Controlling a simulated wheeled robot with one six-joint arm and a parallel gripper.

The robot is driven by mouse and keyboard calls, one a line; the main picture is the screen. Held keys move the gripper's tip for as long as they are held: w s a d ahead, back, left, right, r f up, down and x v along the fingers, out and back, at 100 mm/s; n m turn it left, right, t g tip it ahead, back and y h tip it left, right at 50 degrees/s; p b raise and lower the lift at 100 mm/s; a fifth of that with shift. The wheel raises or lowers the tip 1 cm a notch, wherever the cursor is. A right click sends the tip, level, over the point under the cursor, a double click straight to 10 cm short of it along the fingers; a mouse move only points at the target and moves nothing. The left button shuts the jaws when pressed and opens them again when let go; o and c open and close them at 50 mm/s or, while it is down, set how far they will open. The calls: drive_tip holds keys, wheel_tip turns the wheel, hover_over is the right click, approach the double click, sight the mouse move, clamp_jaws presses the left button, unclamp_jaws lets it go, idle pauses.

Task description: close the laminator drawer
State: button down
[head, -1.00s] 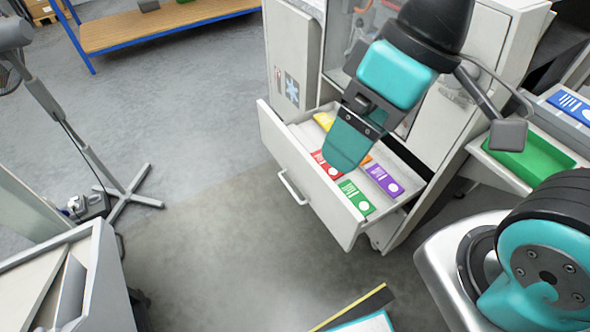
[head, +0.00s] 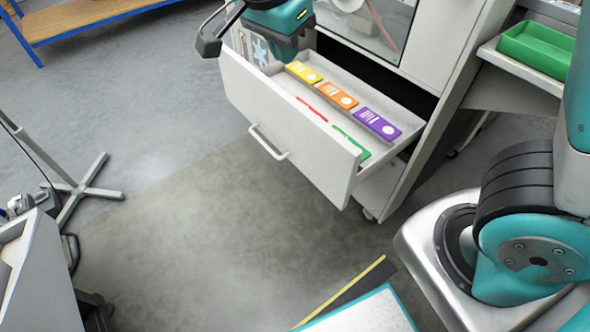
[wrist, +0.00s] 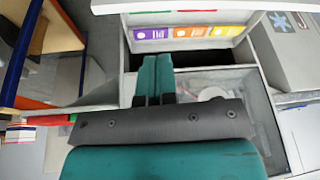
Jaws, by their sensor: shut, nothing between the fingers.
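The laminator drawer (head: 283,122) stands pulled out of the pale laminator cabinet (head: 441,42). Its bar handle (head: 267,143) is on the front panel. Inside are yellow, orange and purple packs; thin red and green edges show behind the front panel. In the wrist view the drawer (wrist: 140,46) is at the top with the coloured packs, and a dark opening lies beside it. My gripper (head: 285,52) is above the back left part of the drawer, apart from the handle. Its teal fingers (wrist: 156,62) are together and empty in the wrist view.
A green tray (head: 535,50) sits on a shelf at the right. A grey stand (head: 82,188) is at the left, with a grey cabinet (head: 38,275) below it. A wooden bench (head: 75,20) is at the top left. The floor before the drawer is clear.

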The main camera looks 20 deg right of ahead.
drive_tip(key=w+a+f+m+h+b, duration=0.1)
drive_tip(key=w+f+m+h+b, duration=0.1)
drive_tip(key=f+m+b, duration=0.3)
drive_tip(key=w+a+f+m+h+b, duration=0.1)
drive_tip(key=a+f+m+b, duration=0.1)
drive_tip(key=f+m+b, duration=0.45)
drive_tip(key=m+h+b, duration=0.3)
drive_tip(key=m+b, duration=0.6)
drive_tip(key=b, duration=0.7)
approach(303, 146)
wheel_tip(303, 146, down, 5)
drive_tip(key=d, duration=0.3)
drive_tip(key=shift+w+d+r, duration=0.1)
drive_tip(key=shift+w+d, duration=0.05)
drive_tip(key=shift+w+d+r, duration=0.1)
drive_tip(key=shift+w+d, duration=0.15)
drive_tip(key=shift+d, duration=0.5)
drive_tip(key=shift+d, duration=0.1)
